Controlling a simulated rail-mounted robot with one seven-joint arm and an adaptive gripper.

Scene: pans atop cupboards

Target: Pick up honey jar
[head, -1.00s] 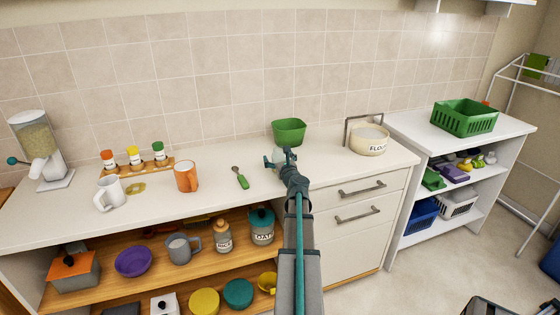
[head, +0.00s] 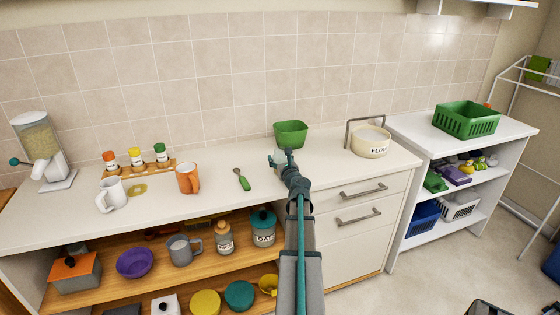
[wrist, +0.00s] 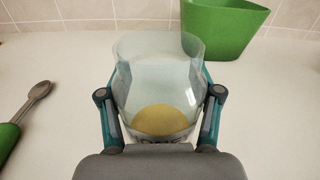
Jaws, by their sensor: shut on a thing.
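The honey jar (wrist: 160,75) is a clear glass jar with a yellow layer at its bottom. In the wrist view it stands upright between the two teal fingers of my gripper (wrist: 160,108). The fingers are shut on its sides. In the head view my gripper (head: 281,160) is over the counter, in front of the green container, and the jar is small and mostly hidden by the gripper and arm. I cannot tell whether the jar's base touches the counter.
A green container (head: 291,133) stands just behind the jar; it also shows in the wrist view (wrist: 225,28). A green-handled spoon (head: 242,180) lies to the left, beyond it an orange mug (head: 187,178). A flour bowl (head: 370,143) stands to the right. Counter between these is clear.

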